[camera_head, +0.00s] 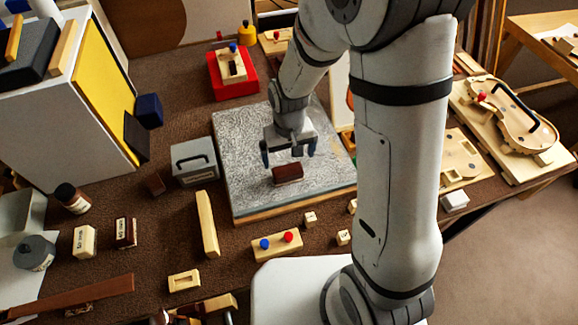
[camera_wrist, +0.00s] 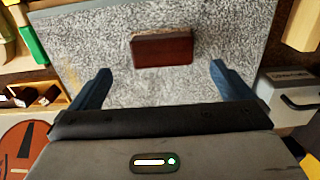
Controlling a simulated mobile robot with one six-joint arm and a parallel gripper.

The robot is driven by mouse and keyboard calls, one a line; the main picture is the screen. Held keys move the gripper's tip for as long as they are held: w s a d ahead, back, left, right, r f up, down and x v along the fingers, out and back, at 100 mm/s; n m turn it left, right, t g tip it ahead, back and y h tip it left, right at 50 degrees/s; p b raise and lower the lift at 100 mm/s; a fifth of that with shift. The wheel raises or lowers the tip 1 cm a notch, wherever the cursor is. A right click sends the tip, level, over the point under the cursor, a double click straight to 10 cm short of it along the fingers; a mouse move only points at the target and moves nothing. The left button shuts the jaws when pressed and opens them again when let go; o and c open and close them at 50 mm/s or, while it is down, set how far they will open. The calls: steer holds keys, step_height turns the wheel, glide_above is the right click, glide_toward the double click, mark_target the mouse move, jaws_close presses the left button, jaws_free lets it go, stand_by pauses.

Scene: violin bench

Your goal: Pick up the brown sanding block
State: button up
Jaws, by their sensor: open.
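The brown sanding block (camera_head: 288,174) is a small reddish-brown block with a lighter edge. My gripper (camera_head: 289,152) is open and empty just above and behind the block in the head view. In the wrist view the block (camera_wrist: 162,48) lies ahead of my gripper (camera_wrist: 162,78), roughly centred between the two blue fingers and apart from them. Nothing hides the block in the wrist view.
A grey box with a handle (camera_head: 194,162) stands left of the slab. A red tray (camera_head: 232,86) is behind it. A wooden bar (camera_head: 207,224) and a board with blue and red knobs (camera_head: 277,246) lie in front. The slab around the block is clear.

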mark_target(288, 170)
steer(key=shift+a+f+p, duration=0.1)
steer(key=shift+f+p, duration=0.35)
steer(key=shift+f, duration=3.1)
steer(key=shift+s, duration=0.1)
steer(key=c, duration=1.1)
step_height(288, 170, up, 10)
steer(key=shift+b, duration=0.3)
